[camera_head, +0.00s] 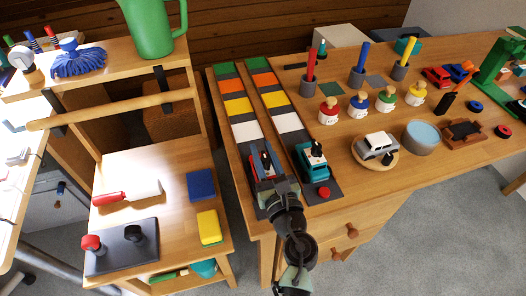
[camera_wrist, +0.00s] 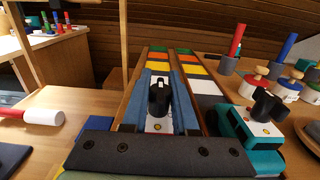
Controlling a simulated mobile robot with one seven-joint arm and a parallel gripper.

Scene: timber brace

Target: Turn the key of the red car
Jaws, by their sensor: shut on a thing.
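The red car (camera_head: 266,160) stands at the near end of the left striped lane, mostly hidden by my gripper (camera_head: 264,172) in the head view. In the wrist view its black key (camera_wrist: 159,98) stands up from a pale top plate (camera_wrist: 157,125). The blue fingers of my gripper lie on either side of this key and are shut on it. How far the key is turned cannot be told. The teal car (camera_head: 312,158), with its own black key (camera_wrist: 267,104), stands just right on the neighbouring lane.
A red button (camera_head: 324,192) lies near the teal car. A grey toy car (camera_head: 377,146) sits on a round wooden stand to the right. Several coloured knobbed jars (camera_head: 358,105) stand behind. A lower side table (camera_head: 165,195) is at the left. The lanes ahead are clear.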

